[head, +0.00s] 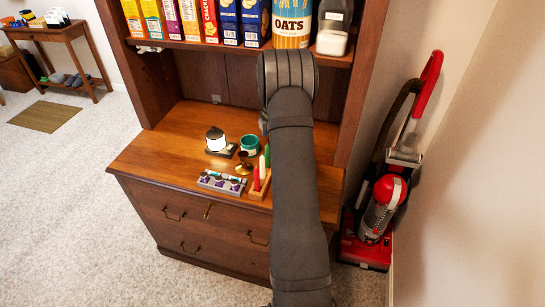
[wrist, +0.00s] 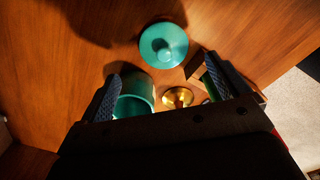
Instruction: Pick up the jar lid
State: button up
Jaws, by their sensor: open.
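The jar lid (wrist: 163,45) is a round teal disc with a raised knob, lying on the wooden counter in the wrist view. The teal jar (wrist: 136,92) stands beside it without a lid, partly hidden by my gripper's body; it also shows in the head view (head: 250,146). My gripper (wrist: 162,78) is open and empty, one finger near the jar on the left and one on the right. The lid lies beyond the fingertips, apart from them. In the head view my arm hides the gripper, and the lid cannot be seen.
A brass piece (wrist: 177,97) sits beside the jar. A shelf of boxes (head: 225,47) overhangs the counter (head: 150,155), whose left side is clear.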

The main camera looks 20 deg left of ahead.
jog(key=shift+s+d+f, duration=0.1)
jog(key=shift+s+f, duration=0.05)
jog(key=shift+f, duration=1.4)
jog(key=shift+s+d+f, duration=0.1)
jog(key=shift+f, duration=1.45)
jog(key=c, duration=1)
jog(key=shift+c, duration=0.2)
jog(key=shift+r, duration=0.15)
jog(key=shift+r, duration=0.55)
notch_tip(320, 180, up, 3)
jog(key=shift+f, duration=0.15)
jog(key=s+d+r, duration=0.2)
jog(key=d+r, duration=0.5)
jog(key=d, duration=0.4)
jog(key=w+a+r, duration=0.1)
jog(key=a, duration=0.9)
jog(key=w+a+r, duration=0.2)
jog(key=a, duration=0.8)
jog(key=shift+s+a+f, duration=0.1)
jog(key=shift+s+f, duration=0.05)
jog(key=shift+f, duration=1.55)
jog(key=shift+s+a+f, duration=0.1)
jog(key=shift+f, duration=1.6)
